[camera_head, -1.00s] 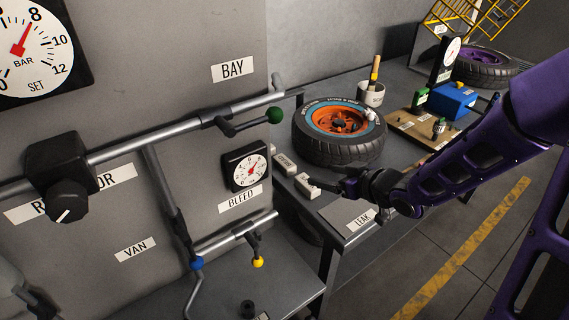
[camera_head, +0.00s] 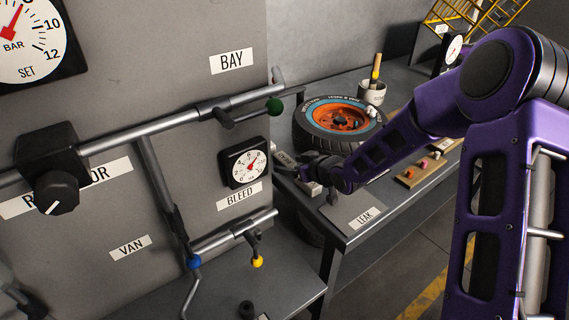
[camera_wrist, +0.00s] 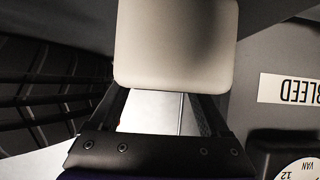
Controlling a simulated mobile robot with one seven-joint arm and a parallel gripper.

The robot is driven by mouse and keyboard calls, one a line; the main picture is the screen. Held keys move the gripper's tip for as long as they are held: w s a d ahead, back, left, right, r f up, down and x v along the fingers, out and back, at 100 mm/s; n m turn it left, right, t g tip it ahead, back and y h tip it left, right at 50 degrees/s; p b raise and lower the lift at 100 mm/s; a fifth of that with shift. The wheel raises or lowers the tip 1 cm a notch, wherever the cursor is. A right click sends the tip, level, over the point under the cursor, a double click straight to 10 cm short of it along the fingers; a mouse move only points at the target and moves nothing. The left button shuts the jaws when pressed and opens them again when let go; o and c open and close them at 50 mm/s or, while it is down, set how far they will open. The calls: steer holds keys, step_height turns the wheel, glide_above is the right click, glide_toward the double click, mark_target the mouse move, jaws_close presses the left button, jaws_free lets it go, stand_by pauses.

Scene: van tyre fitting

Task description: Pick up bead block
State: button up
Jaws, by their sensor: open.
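The bead block is a pale, smooth block with rounded corners. In the head view (camera_head: 311,189) it sits on the bench's left edge, in front of the tyre, partly hidden by my gripper (camera_head: 318,176). In the wrist view a large pale block face (camera_wrist: 178,45) fills the top middle, just beyond my gripper (camera_wrist: 163,100). The dark fingers are apart, one toward each side of the block, with a bright gap between them. Their tips are hidden behind the block, so I cannot tell whether they touch it.
A tyre with an orange rim (camera_head: 340,122) lies on the bench behind my gripper. A grey panel with a bleed gauge (camera_head: 244,163) stands close on the left. A green-knobbed lever (camera_head: 274,105) juts from it. The bench near the LEAK label (camera_head: 366,216) is clear.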

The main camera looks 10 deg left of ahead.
steer(key=shift+w+a+f, duration=0.35)
steer(key=shift+w+a, duration=0.05)
steer(key=shift+w, duration=0.05)
jaws_close()
